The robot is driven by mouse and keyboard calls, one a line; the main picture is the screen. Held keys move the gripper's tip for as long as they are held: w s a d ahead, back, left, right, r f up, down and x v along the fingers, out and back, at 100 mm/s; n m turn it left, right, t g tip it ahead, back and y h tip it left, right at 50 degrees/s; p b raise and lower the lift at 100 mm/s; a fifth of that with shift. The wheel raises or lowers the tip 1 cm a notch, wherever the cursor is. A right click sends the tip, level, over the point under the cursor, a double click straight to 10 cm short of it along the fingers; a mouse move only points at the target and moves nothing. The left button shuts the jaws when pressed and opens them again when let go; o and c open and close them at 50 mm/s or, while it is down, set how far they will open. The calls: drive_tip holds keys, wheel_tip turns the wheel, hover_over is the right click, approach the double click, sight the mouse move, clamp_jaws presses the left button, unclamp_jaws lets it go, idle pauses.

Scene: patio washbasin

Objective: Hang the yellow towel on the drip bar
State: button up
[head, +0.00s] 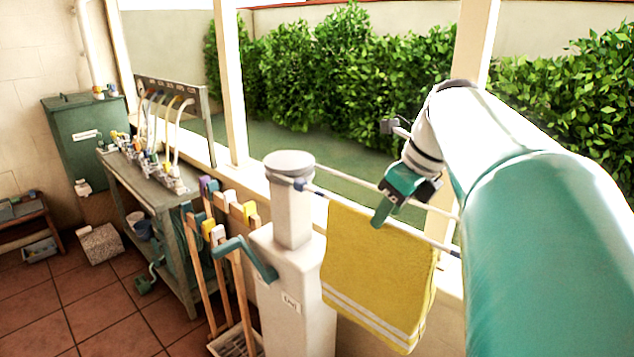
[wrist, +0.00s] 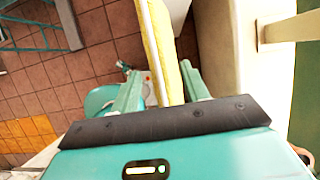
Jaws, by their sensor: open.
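The yellow towel (head: 375,275) hangs draped over the drip bar (head: 446,247), a thin rail running right from the white post. Its white-striped lower edge hangs free in front. My gripper (head: 378,221) is at the towel's top edge, fingers pointing down, partly overlapping the towel. In the wrist view the two fingers of my gripper (wrist: 160,88) stand apart with the towel (wrist: 168,50) seen edge-on between them. The fingers look open; whether either touches the cloth, I cannot tell.
A white post with a round cap (head: 290,163) and teal crank (head: 246,254) stands left of the towel. A second rail (head: 352,178) runs behind. Wooden-handled tools (head: 208,240) and a workbench (head: 150,185) are further left. Tiled floor (head: 110,320) is open at lower left.

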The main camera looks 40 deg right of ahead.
drive_tip(key=x, duration=0.6)
drive_tip(key=shift+a, duration=0.1)
